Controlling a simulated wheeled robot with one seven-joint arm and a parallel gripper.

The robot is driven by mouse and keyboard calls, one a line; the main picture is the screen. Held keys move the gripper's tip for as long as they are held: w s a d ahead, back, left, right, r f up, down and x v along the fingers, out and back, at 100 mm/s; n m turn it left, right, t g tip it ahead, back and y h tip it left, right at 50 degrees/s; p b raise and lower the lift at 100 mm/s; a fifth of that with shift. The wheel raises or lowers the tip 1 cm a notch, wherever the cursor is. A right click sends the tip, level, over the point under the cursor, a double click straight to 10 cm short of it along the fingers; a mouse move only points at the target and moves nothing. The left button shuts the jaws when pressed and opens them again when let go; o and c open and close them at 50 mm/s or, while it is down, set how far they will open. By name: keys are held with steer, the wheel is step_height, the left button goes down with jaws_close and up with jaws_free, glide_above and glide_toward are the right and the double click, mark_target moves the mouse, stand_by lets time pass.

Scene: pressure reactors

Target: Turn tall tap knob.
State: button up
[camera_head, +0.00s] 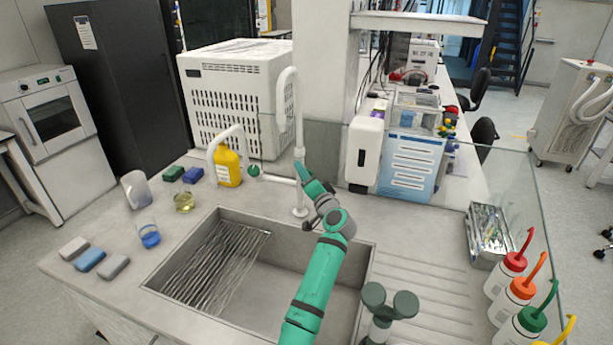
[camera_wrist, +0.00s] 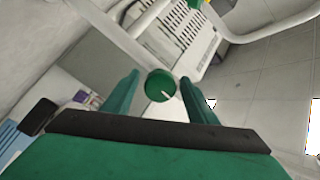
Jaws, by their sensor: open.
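The tall white tap (camera_head: 299,125) rises behind the sink, with a hooked spout at its top. My gripper (camera_head: 303,170) is at the tap's column, at about mid-height, and hides part of it in the head view. In the wrist view a round green knob (camera_wrist: 158,88) with a small white mark shows between the two open green fingers of my gripper (camera_wrist: 160,76). There is a visible gap on each side, and I see no contact. Another green knob (camera_head: 253,170) sits at the left end of a low white side pipe and is apart from my gripper.
The sink (camera_head: 275,285) lies below my arm. A yellow bottle (camera_head: 228,166) stands left of the tap, and a white dispenser (camera_head: 364,150) stands to its right. Several colour-capped bottles (camera_head: 512,262) and a metal tray (camera_head: 489,235) are at the right. Sponges and beakers are at the left.

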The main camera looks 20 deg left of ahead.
steer(key=c, duration=1.1)
steer(key=shift+n, duration=0.3)
steer(key=n, duration=0.3)
steer(key=shift+n, duration=2.2)
steer(key=o, duration=1.1)
